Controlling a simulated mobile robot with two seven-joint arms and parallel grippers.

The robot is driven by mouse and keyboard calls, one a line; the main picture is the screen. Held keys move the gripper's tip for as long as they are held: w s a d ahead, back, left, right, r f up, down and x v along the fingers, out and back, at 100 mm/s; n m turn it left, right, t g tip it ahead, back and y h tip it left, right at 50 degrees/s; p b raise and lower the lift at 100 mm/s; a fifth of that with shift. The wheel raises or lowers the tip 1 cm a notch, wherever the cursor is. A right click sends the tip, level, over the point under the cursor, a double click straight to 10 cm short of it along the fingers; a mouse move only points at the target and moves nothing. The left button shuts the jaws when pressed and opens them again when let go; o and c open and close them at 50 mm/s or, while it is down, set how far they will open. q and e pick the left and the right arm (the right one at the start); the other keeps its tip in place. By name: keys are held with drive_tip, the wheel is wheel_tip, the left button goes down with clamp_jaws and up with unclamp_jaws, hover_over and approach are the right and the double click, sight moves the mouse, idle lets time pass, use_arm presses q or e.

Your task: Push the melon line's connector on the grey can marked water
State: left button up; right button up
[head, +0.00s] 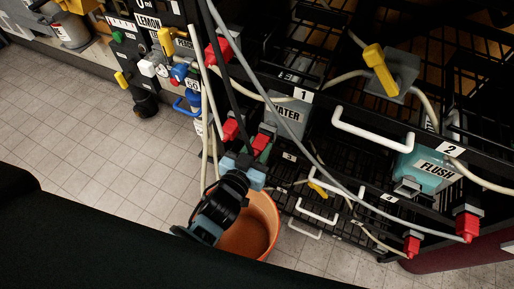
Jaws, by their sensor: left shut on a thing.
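The grey can marked WATER (287,112) stands in the black rack behind the number 1 tag, partly hidden by bars and hoses. My left gripper (246,165) reaches up from below, just below and left of the can, and is shut on a connector (263,142) with red and green parts. The connector is close to the can's lower front; I cannot tell whether they touch. No melon label is readable, so I cannot tell which line it belongs to. Another red connector (231,130) hangs just left of it. My right gripper is not in view.
An orange bucket (262,215) stands on the tiled floor below my left gripper. A teal can marked FLUSH (428,168) is at the right of the rack. Hoses and white handles (372,140) crowd the rack front. A panel marked LEMON (148,21) is at the upper left.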

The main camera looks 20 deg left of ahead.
sight(255, 153)
use_arm(q)
drive_tip(key=shift+w+d, duration=0.1)
drive_tip(key=shift+w, duration=0.35)
idle(0.3)
drive_tip(key=o, duration=1.1)
drive_tip(key=shift+c, duration=0.2)
drive_tip(key=shift+s, duration=0.1)
drive_tip(key=shift+p+v, duration=1.45)
drive_tip(key=shift+v, duration=1.95)
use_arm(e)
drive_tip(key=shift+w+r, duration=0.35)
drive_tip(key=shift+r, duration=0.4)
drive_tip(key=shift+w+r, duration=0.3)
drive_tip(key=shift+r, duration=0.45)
